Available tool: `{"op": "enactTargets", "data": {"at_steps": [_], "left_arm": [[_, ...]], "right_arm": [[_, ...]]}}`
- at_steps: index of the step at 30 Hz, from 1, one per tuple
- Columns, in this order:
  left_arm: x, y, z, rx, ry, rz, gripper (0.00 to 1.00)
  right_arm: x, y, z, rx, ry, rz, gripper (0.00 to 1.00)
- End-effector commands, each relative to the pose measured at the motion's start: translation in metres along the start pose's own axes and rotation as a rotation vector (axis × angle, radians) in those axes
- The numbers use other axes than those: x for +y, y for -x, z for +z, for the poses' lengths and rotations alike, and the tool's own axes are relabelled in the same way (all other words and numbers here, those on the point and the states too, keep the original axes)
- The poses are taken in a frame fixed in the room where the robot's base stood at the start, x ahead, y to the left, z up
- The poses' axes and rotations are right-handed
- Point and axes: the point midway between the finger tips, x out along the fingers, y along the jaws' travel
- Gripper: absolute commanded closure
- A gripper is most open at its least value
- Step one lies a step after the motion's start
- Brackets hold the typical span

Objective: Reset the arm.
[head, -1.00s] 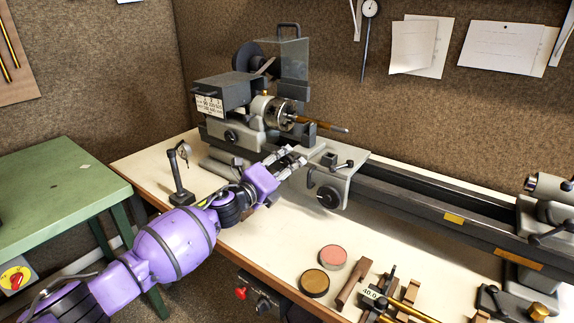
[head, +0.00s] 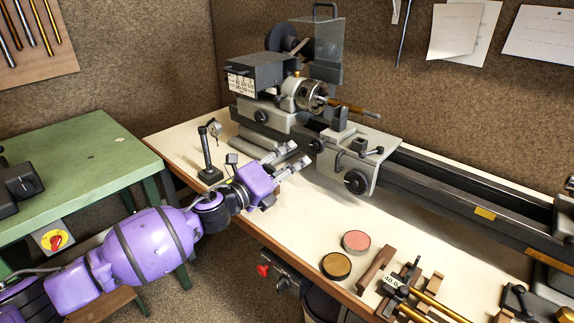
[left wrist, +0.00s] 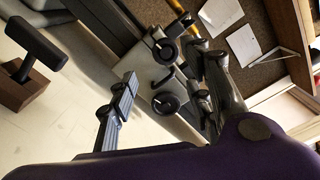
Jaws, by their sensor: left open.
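My left arm is purple and comes in from the left in the head view. Its gripper (head: 291,157) is open and empty, above the cream bench top (head: 290,215), just in front of the lathe (head: 265,90). In the left wrist view, the two fingers of the left gripper (left wrist: 165,95) are spread apart. The lathe's carriage (left wrist: 155,68) with its black knobs shows beyond them. In the head view a brass rod (head: 350,108) sticks out of the lathe chuck (head: 308,95). My right gripper does not show.
A dial gauge on a stand (head: 207,155) is close behind the left gripper. A pink tin (head: 356,241), a brown tin (head: 336,266) and brass rods (head: 440,306) lie on the front of the bench. A green table (head: 80,175) stands at left.

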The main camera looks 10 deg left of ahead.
Motion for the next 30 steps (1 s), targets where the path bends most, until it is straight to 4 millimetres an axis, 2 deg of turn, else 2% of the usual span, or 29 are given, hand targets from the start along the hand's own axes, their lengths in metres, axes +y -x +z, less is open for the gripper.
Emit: {"op": "enactTargets", "data": {"at_steps": [4,13,17,20,21,26,30], "left_arm": [[0.0,0.008,0.0,0.0,0.0,0.0,0.54],[0.0,0.008,0.0,0.0,0.003,0.0,0.54],[0.002,0.008,0.003,-0.012,0.07,0.009,0.54],[-0.011,0.006,0.007,-0.039,0.231,-0.002,0.54],[-0.011,0.008,-0.001,-0.05,0.347,-0.002,0.54],[0.017,0.033,-0.034,-0.097,0.677,0.042,0.54],[0.052,0.066,-0.069,-0.155,0.961,0.098,0.54]], "right_arm": [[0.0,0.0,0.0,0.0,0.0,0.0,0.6],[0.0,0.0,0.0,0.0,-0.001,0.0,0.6],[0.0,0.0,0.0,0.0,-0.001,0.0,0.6],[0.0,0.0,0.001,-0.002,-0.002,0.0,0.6],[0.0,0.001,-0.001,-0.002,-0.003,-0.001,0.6],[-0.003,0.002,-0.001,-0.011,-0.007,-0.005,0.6],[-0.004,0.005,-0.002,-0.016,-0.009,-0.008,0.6]]}}
